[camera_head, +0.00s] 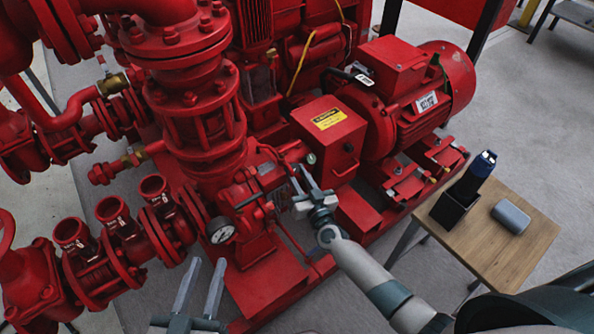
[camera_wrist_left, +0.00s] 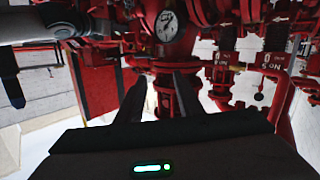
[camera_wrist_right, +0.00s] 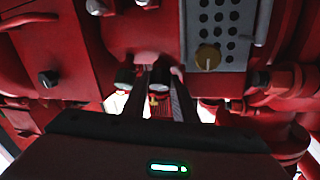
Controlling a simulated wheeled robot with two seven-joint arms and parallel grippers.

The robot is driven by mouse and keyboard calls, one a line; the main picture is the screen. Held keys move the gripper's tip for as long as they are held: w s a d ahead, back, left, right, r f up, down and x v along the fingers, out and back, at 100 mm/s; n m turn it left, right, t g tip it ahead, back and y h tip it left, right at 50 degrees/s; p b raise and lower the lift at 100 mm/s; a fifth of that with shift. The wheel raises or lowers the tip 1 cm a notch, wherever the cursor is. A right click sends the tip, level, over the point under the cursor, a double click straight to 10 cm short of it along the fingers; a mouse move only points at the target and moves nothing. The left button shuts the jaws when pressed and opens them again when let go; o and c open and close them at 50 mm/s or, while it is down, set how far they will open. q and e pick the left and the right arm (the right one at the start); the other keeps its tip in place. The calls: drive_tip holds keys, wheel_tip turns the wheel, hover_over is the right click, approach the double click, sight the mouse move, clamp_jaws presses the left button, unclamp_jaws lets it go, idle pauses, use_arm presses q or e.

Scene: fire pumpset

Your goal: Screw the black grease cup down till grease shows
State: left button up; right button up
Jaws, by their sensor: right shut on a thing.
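My right gripper (camera_head: 306,180) is at the pump's bearing housing, beside the red box with the yellow label. In the right wrist view its fingers (camera_wrist_right: 162,72) are close together on a small part, which appears to be the black grease cup (camera_wrist_right: 158,88). The fingers hide much of it, and I cannot make out any grease. A small dark-topped fitting (camera_wrist_right: 125,76) is just left of the fingers there. My left gripper (camera_head: 201,285) is open and empty in front of the pump. Its spread fingers (camera_wrist_left: 161,90) also show in the left wrist view, below the gauge.
A pressure gauge (camera_head: 221,230) sits on the pump. The red motor (camera_head: 420,95) is behind right. Red pipes and valves crowd the left.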

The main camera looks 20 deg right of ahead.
use_arm(q)
drive_tip(key=shift+s+a+f+g, duration=0.1)
drive_tip(key=shift+a+f+g, duration=0.1)
drive_tip(key=shift+f+g, duration=0.35)
drive_tip(key=shift+f, duration=0.1)
use_arm(e)
drive_tip(key=o, duration=0.8)
drive_tip(key=shift+c, duration=0.2)
drive_tip(key=shift+s, duration=0.15)
